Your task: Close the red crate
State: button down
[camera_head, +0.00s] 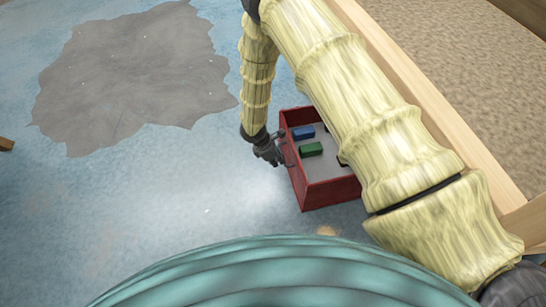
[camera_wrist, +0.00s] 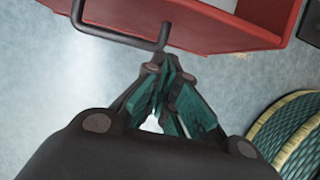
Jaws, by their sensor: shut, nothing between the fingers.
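The red crate (camera_head: 330,193) stands right of centre in the head view, an open-topped box with a grey inside, partly hidden behind my arm. A blue block (camera_head: 303,132) and a green block (camera_head: 311,149) lie in it. In the wrist view the crate's red front (camera_wrist: 220,28) runs across the top, with a dark bar handle (camera_wrist: 120,38) on it. My gripper (camera_head: 276,160) is at the crate's left side, by the handle. In the wrist view my gripper (camera_wrist: 160,68) is shut and empty, its tips just below the handle's right end; I cannot tell if they touch.
A wooden frame (camera_head: 430,95) with a beige textured top (camera_head: 460,60) runs along the right, beside the crate. The blue floor (camera_head: 150,200) left of the crate is clear, with a flat grey patch (camera_head: 135,75) farther back.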

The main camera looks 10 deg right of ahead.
aim_at(289, 166)
jog(key=shift+w+d+b, duration=0.1)
jog(key=shift+d+b, duration=0.3)
jog(key=shift+d, duration=1.65)
jog(key=shift+d, duration=0.55)
jog(key=d+p, duration=0.2)
jog(key=d, duration=0.7)
jog(key=d+p, duration=0.2)
jog(key=d, duration=0.7)
jog(key=d+p, duration=0.2)
jog(key=d, duration=0.7)
jog(key=shift+w, duration=0.35)
jog(key=shift+d, duration=0.2)
